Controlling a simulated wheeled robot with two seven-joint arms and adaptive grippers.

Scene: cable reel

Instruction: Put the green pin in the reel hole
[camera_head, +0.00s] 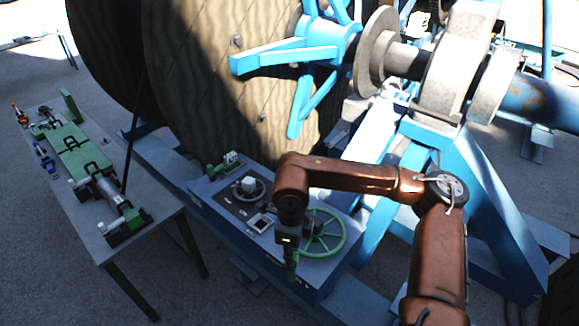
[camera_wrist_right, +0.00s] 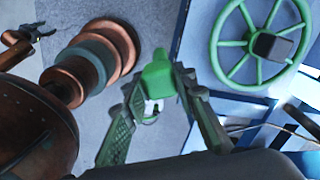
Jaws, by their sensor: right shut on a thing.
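The large wooden reel (camera_head: 190,90) fills the upper middle of the head view, with a blue spoked hub (camera_head: 300,50). Small marks show on its face; I cannot tell which is the reel hole. My right gripper (camera_head: 292,268) hangs over the front of the control box, left of the green handwheel. In the right wrist view its fingers (camera_wrist_right: 160,108) are shut on the green pin (camera_wrist_right: 157,75), which stands out between the fingertips. The pin's far end is hard to make out.
A grey table (camera_head: 160,208) with green equipment stands at left. Blue stand legs (camera_head: 495,190) and the shaft (camera_head: 545,102) are at right.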

